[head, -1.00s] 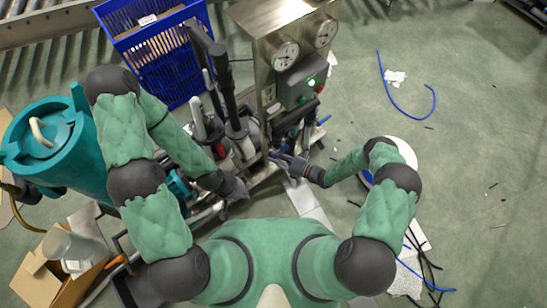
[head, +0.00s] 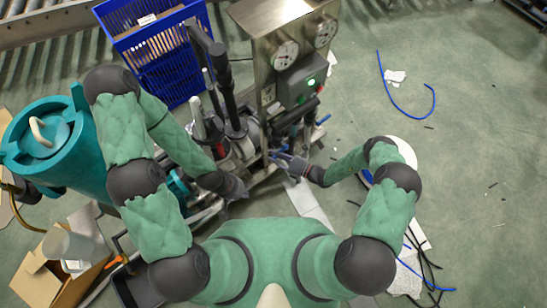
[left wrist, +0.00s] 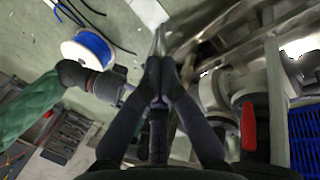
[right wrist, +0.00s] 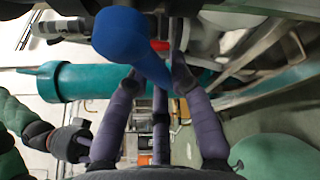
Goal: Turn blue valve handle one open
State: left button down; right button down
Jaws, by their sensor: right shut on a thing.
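The blue valve handle (right wrist: 128,38) shows large at the top of the right wrist view, with a rounded end and a stem running down to the right. My right gripper (right wrist: 155,78) is shut on the blue valve handle, one finger on each side of it. In the head view my right gripper (head: 280,158) is at the machine's lower front, and the handle is small there. My left gripper (head: 242,190) is lower and to the left, near the frame. In the left wrist view my left gripper's fingers (left wrist: 161,62) are together, with nothing clearly held.
The steel machine (head: 268,18) carries gauges and a box with a lit green light. A blue crate (head: 160,60) stands behind left, a teal vessel (head: 50,170) at the left. A blue spool (left wrist: 88,50) and loose tubing lie on the floor. The floor at the right is mostly clear.

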jog(key=shift+w+d+r, duration=0.15)
jog(key=shift+w+d, duration=0.05)
jog(key=shift+w, duration=0.05)
